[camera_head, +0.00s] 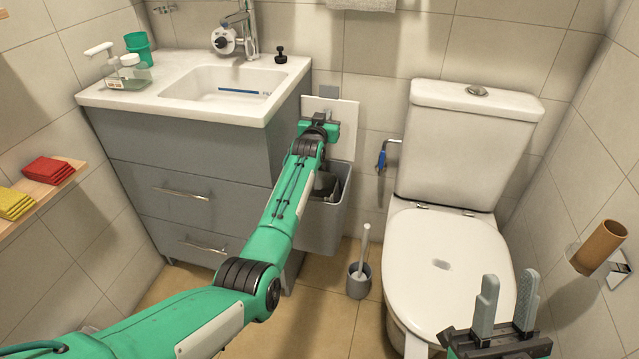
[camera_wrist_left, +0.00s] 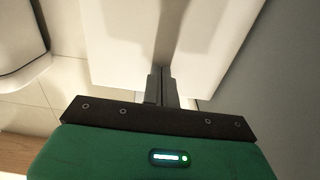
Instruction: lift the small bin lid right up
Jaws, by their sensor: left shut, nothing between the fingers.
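The small bin (camera_head: 325,228) is grey and hangs between the grey cabinet and the toilet, with its top open. Its white lid (camera_head: 345,118) stands up behind the opening, about upright near the tiled wall. My left gripper (camera_head: 318,130) is in front of the lid, with its fingertips hidden in the head view. In the left wrist view its fingers (camera_wrist_left: 162,86) are shut and empty, pointing at the pale lid (camera_wrist_left: 125,50); I cannot tell whether they touch. My right gripper (camera_head: 509,276) is open and empty, low in front of the toilet.
The washbasin counter (camera_head: 180,105) is close to the left of my left arm. The toilet (camera_head: 447,255) stands right of the bin. A toilet brush (camera_head: 360,275) stands on the floor between them. A brown paper roll (camera_head: 598,247) is on the right wall.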

